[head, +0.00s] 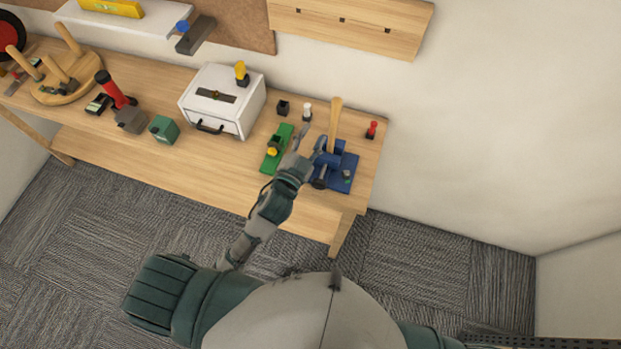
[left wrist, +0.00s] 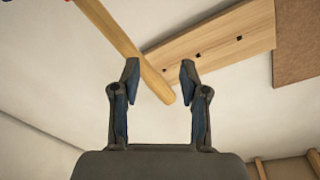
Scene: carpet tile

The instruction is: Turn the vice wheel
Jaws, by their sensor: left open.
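The vice (head: 344,178) is blue and stands near the right end of the workbench in the head view. A dark round part (head: 319,184) shows at its front; I cannot tell if this is the wheel. A pale wooden handle (head: 335,118) rises upright at the vice. My left gripper (head: 312,137) is open and empty, just left of the vice and handle, partly overlapping the vice. In the left wrist view, the open left gripper (left wrist: 159,76) has the wooden handle (left wrist: 138,58) crossing beyond its fingertips. Contact cannot be told. My right gripper is out of view.
On the workbench (head: 215,175), a green block with a yellow knob (head: 275,150) lies left of my gripper. A white box (head: 222,100), small black and white pieces, and a red piece (head: 371,130) stand nearby. A wooden wall board (head: 352,25) hangs above.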

